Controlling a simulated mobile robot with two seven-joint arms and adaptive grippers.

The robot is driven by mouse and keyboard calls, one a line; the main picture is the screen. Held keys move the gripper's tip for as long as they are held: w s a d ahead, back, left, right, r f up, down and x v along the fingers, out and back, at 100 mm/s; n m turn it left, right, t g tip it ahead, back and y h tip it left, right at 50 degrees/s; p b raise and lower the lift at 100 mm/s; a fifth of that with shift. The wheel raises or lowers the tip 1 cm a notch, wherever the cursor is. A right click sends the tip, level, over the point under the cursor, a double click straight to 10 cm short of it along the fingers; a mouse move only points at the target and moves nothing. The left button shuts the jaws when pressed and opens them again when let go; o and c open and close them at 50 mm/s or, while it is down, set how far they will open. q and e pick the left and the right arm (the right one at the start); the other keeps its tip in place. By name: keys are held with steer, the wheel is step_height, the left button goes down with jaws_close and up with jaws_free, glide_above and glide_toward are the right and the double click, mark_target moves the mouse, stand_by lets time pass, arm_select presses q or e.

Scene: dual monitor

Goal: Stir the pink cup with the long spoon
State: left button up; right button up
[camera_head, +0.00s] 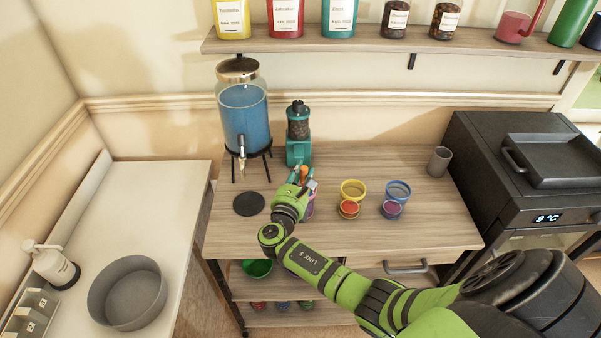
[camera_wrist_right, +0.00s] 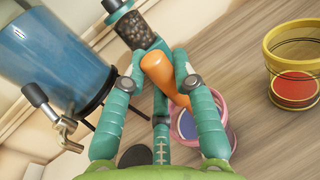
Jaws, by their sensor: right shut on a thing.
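My right gripper (camera_head: 304,176) is over the wooden cart, shut on an orange handle (camera_head: 303,172), which I take to be the long spoon. In the right wrist view the fingers (camera_wrist_right: 163,66) close around this handle (camera_wrist_right: 157,68), tilted down toward the pink cup (camera_wrist_right: 219,108). The cup stands upright on the cart, its inside bluish purple. One finger covers part of its rim. I cannot tell how far the spoon reaches inside. In the head view the pink cup (camera_head: 311,207) is mostly hidden behind the gripper. My left gripper is not in view.
A teal grinder (camera_head: 298,149) and a blue drink dispenser (camera_head: 243,115) stand behind the gripper. A yellow cup (camera_head: 353,187) and a blue cup (camera_head: 398,189) stand to the right, a grey cup (camera_head: 439,160) farther back. A dark round coaster (camera_head: 249,204) lies left.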

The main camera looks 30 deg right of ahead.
step_height(320, 180, up, 8)
steer(key=p, duration=0.8)
steer(key=shift+r, duration=1.15)
step_height(320, 180, up, 5)
stand_by(0.4)
stand_by(0.6)
